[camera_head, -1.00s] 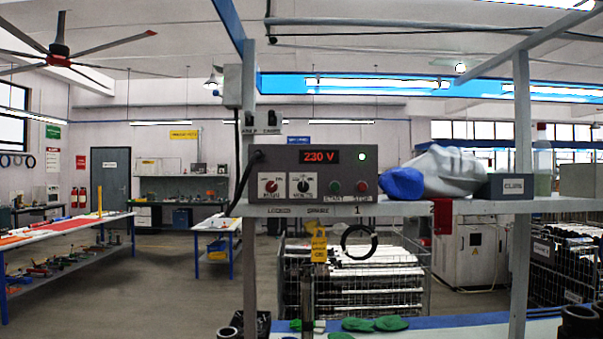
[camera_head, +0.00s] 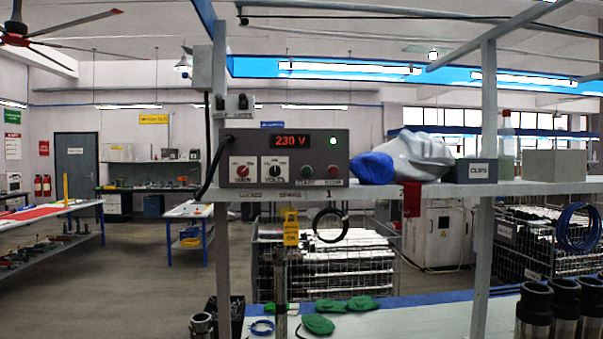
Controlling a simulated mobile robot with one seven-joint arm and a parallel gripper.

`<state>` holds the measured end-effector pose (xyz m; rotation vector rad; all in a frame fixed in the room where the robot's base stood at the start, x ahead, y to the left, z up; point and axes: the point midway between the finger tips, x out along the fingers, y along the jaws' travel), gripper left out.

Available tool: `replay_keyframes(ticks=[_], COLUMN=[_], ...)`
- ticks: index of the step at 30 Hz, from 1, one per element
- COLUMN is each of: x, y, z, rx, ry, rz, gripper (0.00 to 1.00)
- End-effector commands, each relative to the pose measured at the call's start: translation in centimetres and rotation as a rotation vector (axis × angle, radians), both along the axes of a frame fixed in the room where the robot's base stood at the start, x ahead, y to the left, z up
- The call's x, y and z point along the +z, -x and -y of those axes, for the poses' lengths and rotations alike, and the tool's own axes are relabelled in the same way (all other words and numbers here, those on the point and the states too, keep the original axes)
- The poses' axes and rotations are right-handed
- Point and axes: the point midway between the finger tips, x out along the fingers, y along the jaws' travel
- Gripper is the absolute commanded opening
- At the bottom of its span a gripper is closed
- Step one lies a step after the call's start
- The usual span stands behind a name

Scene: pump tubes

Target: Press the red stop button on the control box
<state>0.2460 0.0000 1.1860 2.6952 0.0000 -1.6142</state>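The control box (camera_head: 257,154) is a dark grey box on the shelf, a little left of the middle of the head view. Its red display reads 230 V, and a lit green-white lamp shows at its upper right. The red stop button (camera_head: 331,171) is at the lower right of its front face. A green button (camera_head: 307,171) sits just left of it. Two dials, one red and one black, are further left. Nothing covers the stop button. My gripper is not in view.
A blue and grey cloth-like bundle (camera_head: 405,158) lies on the shelf (camera_head: 440,191) right of the box, near the CLIPS bin (camera_head: 477,171). Shelf uprights (camera_head: 485,200) stand at both sides. Green gloves (camera_head: 318,324) and dark cylinders (camera_head: 535,310) are on the bench below.

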Motion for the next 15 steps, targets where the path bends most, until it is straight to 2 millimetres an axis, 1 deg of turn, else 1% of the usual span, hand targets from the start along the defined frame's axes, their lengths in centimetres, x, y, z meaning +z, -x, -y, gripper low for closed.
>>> replay_keyframes(ticks=[1, 5, 6, 8, 9, 15], x=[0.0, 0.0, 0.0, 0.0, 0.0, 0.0], y=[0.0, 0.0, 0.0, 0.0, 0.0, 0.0], z=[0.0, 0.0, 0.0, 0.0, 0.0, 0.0], rx=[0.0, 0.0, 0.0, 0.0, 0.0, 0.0], ry=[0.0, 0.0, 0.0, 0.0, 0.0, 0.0], rz=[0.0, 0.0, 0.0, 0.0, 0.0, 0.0], gripper=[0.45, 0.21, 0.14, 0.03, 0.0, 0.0])
